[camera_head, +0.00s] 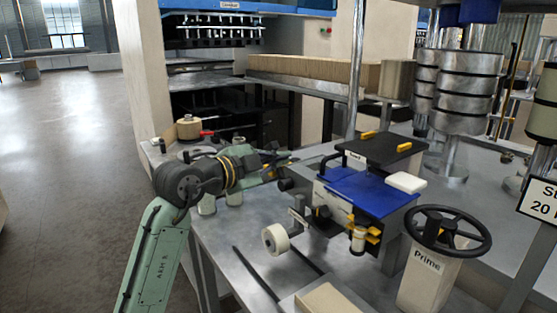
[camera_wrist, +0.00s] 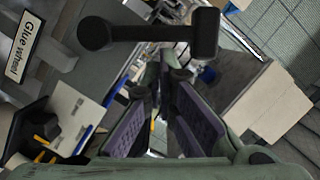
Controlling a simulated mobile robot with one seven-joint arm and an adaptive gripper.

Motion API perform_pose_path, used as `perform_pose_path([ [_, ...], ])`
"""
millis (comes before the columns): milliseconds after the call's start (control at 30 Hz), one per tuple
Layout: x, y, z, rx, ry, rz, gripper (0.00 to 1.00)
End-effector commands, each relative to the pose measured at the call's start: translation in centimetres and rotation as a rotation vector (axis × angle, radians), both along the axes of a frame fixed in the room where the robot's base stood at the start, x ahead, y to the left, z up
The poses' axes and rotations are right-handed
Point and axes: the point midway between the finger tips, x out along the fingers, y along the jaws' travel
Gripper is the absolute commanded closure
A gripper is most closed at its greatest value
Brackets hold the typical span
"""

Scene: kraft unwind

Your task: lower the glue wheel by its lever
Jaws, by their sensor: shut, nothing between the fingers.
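A black lever (camera_wrist: 150,29) crosses the top of the wrist view, with a round end at left and a blocky end at right. A white sign reading "Glue wheel" (camera_wrist: 24,46) is at its left. My gripper (camera_wrist: 164,72) has purple-padded fingers that come together just below the lever in that picture; I cannot tell if they touch it. In the head view my gripper (camera_head: 288,160) is beside the blue-topped machine. A pale wheel (camera_head: 275,239), perhaps the glue wheel, sits low at the machine's front left. The lever is not clear in the head view.
The blue-topped machine (camera_head: 365,192) carries a black plate with yellow handles. A "Prime" handwheel (camera_head: 447,231) stands at right. A tan roll with a red handle (camera_head: 188,127) is behind my arm. Open floor (camera_head: 75,150) lies at left.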

Motion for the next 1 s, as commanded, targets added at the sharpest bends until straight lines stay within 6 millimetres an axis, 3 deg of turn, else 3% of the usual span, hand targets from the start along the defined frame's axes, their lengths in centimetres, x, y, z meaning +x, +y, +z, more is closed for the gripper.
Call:
perform_pose_path([
  [500,2.5,1.7,-0.6,-0.068,0.093,-0.001,1.0],
  [833,2.4,1.7,-0.6,-0.067,0.093,0.0,1.0],
  [1000,2.5,0.8,0.6,-0.066,0.091,-0.003,1.0],
])
